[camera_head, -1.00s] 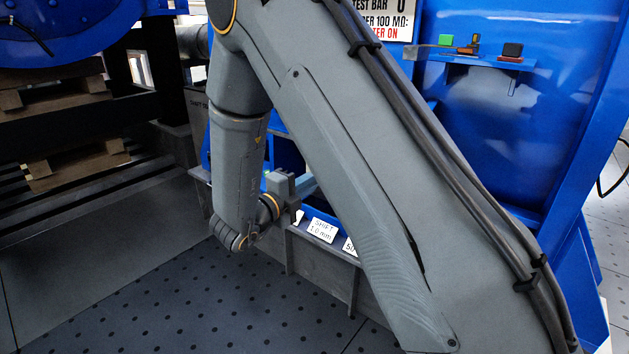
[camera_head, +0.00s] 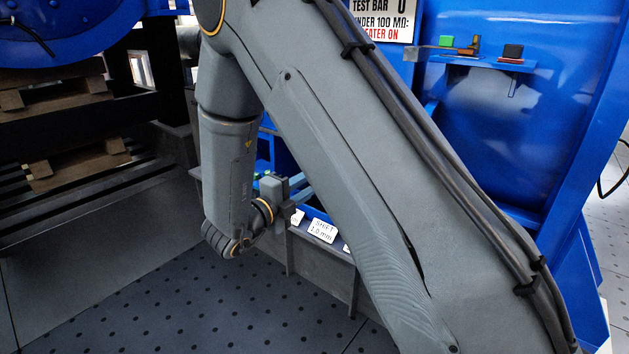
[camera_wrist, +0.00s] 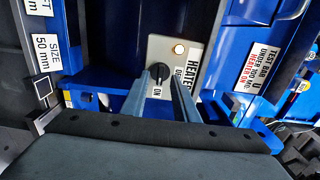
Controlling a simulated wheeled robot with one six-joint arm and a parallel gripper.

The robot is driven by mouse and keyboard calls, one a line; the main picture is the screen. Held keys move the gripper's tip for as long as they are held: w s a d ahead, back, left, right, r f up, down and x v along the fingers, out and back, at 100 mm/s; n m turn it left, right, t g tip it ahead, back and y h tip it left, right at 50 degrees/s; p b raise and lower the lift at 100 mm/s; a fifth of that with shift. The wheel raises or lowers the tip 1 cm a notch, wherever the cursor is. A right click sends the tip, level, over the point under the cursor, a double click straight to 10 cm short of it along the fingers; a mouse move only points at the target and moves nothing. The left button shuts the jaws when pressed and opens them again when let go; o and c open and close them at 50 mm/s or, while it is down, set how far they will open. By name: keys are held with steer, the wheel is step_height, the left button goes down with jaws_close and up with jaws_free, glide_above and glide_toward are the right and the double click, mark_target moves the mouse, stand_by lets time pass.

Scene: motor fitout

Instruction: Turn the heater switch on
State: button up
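The heater switch is a black knob (camera_wrist: 159,72) on a pale plate (camera_wrist: 188,48) in the wrist view. In the head view my gripper (camera_head: 303,186) reaches over the blue fixture, partly behind my arm; the switch is hidden there.
A TEST BAR sign (camera_head: 383,18) mentions the heater and also shows in the wrist view (camera_wrist: 261,65). Labelled bins (camera_head: 323,231) line the fixture's front edge. A small shelf (camera_head: 480,59) holds coloured blocks. The dotted floor mat (camera_head: 200,300) is clear.

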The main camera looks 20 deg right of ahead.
steer(key=v, duration=0.6)
steer(key=shift+d+p, duration=0.1)
steer(key=shift+p, duration=0.2)
